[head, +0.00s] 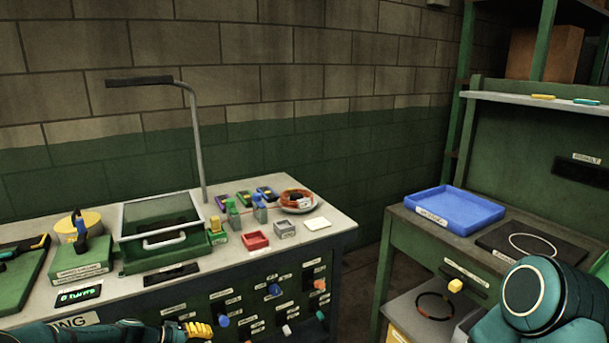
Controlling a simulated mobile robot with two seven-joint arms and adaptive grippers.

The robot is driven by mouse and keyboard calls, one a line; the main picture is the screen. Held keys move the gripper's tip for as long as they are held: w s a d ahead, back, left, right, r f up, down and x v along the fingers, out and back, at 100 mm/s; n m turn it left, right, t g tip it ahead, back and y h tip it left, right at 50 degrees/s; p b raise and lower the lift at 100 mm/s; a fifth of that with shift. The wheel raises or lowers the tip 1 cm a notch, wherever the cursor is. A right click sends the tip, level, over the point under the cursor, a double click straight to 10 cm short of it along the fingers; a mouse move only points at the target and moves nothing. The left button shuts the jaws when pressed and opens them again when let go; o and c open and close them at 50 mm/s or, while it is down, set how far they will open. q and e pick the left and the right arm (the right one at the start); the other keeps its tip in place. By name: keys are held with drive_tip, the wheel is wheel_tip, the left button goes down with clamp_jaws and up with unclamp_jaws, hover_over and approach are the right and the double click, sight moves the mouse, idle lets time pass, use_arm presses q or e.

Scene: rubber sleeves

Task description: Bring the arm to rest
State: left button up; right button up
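My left arm comes in along the bottom left edge, in front of the bench. At its end my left gripper (201,330) shows as a small yellow shape low in front of the bench's drawers. It is cut by the bottom edge, and I cannot tell whether it is open or shut. My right arm shows only as a large teal and dark link (545,297) at the lower right. My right gripper is not in view.
The left bench (335,232) carries a glass-lidded box (165,222), a red tray (255,240), a grey tray (285,229) and an orange coil (297,199). The right bench holds a blue tray (454,209) and a dark mat (495,244). A floor gap (360,275) separates the benches.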

use_arm(q)
drive_tip(key=s+d+f+m+g+y, duration=0.1)
drive_tip(key=s+d+f+g+y, duration=0.1)
drive_tip(key=s+d+f, duration=0.4)
drive_tip(key=s+d+f+m+g+y, duration=0.1)
drive_tip(key=s+d+m+g+y, duration=0.1)
drive_tip(key=s+d, duration=0.7)
drive_tip(key=s+d+m+y, duration=0.2)
drive_tip(key=s+d, duration=0.3)
drive_tip(key=s, duration=0.8)
drive_tip(key=shift+r+m, duration=0.3)
drive_tip(key=shift+r, duration=0.15)
